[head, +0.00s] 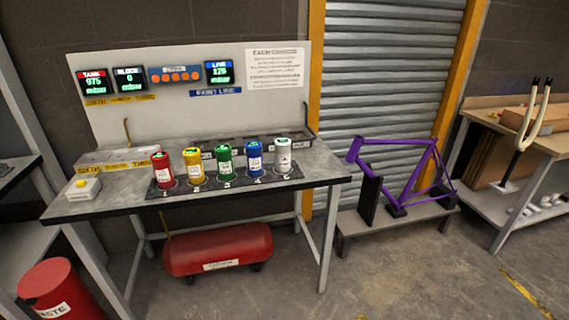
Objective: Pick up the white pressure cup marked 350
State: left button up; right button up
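The white pressure cup (283,157) stands upright at the right end of a row of coloured cups on the workbench. It has a small lit display on top and a label on its front, too small to read for certain. To its left stand a blue cup (254,160), a green cup (224,163), a yellow cup (193,166) and a red cup (162,169), all in a dark rack (209,185). Neither of my grippers shows in the head view.
The workbench (322,163) has free room right of the rack. A yellow-button box (83,187) sits at its left end. A red tank (218,250) lies below. A purple bike frame (410,172) stands to the right, a red waste bin (58,290) at front left.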

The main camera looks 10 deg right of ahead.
aim_at(282, 145)
jog(key=z, duration=2)
jog(key=i, duration=2.6)
jog(key=u, duration=1.95)
